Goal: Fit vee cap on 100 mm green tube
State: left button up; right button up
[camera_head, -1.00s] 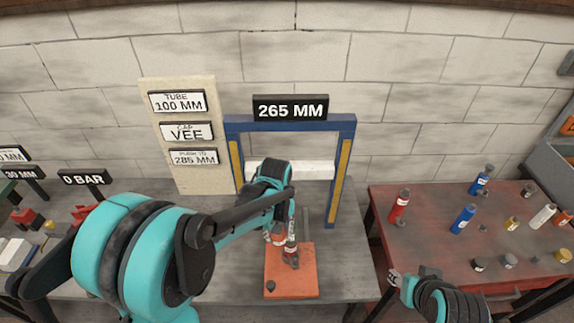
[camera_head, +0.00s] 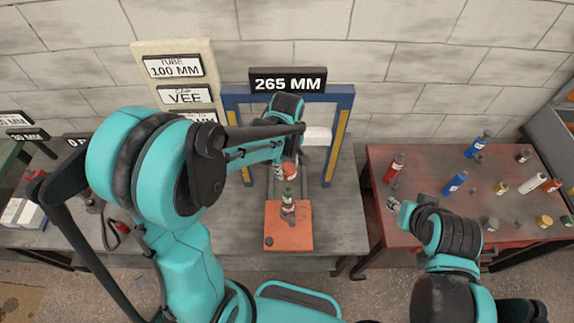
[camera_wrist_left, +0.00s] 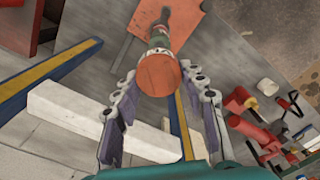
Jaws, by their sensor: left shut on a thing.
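An orange plate (camera_head: 290,238) lies on the grey bench. My left gripper (camera_head: 290,165) is over the tube, shut on an orange round piece (camera_head: 291,172). Whether the piece touches the tube cannot be told. My right gripper (camera_head: 398,207) is over the red table's left part; its jaws are unclear.
A blue and yellow gate (camera_head: 343,135) with a 265 MM sign (camera_head: 288,81) stands behind the plate. A white bar (camera_head: 317,136) crosses it. A board (camera_head: 160,58) shows TUBE 100 MM and CAP VEE. The red table (camera_head: 410,170) holds several bottles and small caps.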

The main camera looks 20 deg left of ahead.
aim_at(287, 177)
pick_arm(q)
jog(key=shift+f+b, duration=2.55)
jog(key=shift+f, duration=0.35)
jog(key=shift+b, duration=0.3)
jog(key=shift+f+b, duration=1.75)
jog(key=shift+f, duration=0.2)
jog(key=o, duration=1.3)
jog(key=shift+o, duration=0.2)
notch_tip(287, 177, up, 12)
jog(key=shift+r, duration=0.1)
